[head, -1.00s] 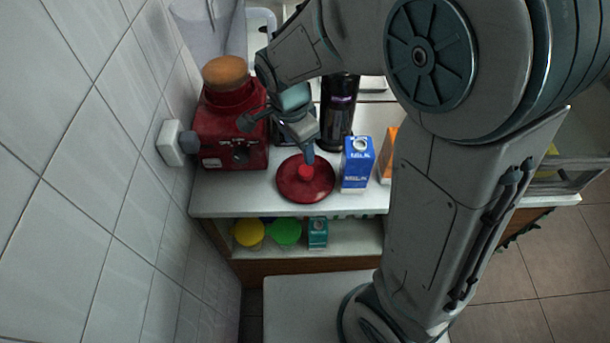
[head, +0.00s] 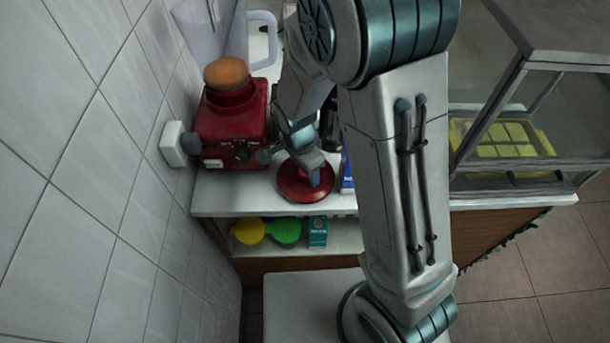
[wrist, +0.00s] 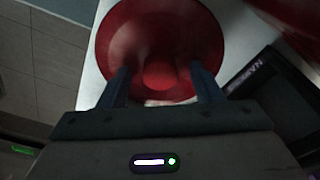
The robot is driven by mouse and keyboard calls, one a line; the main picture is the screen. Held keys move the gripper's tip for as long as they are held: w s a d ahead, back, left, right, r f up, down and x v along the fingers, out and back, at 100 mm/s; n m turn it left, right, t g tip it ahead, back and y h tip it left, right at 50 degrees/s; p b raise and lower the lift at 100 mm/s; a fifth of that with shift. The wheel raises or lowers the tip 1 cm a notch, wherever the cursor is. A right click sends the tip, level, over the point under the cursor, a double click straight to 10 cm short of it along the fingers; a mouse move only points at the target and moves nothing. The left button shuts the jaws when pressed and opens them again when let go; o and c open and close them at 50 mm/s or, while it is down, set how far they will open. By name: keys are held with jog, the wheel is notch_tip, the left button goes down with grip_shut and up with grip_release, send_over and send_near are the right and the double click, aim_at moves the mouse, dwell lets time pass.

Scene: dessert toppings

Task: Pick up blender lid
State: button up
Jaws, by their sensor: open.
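The blender lid (head: 291,189) is a round red disc with a raised red knob, lying on the white counter. It also shows in the wrist view (wrist: 159,28), with its knob between my two fingers. My gripper (head: 312,179) is over the lid in the head view and partly covers the knob. In the wrist view my gripper (wrist: 160,84) is open, one finger on each side of the knob. I cannot tell whether the fingers touch it.
The red blender base (head: 232,130) stands behind and left of the lid. A blue milk carton (head: 347,176) is just right of the lid, mostly hidden by my arm. A dark box (wrist: 278,93) is near the right finger. The counter's front edge (head: 250,214) is close.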

jog(key=c, duration=1.1)
jog(key=shift+r, duration=0.1)
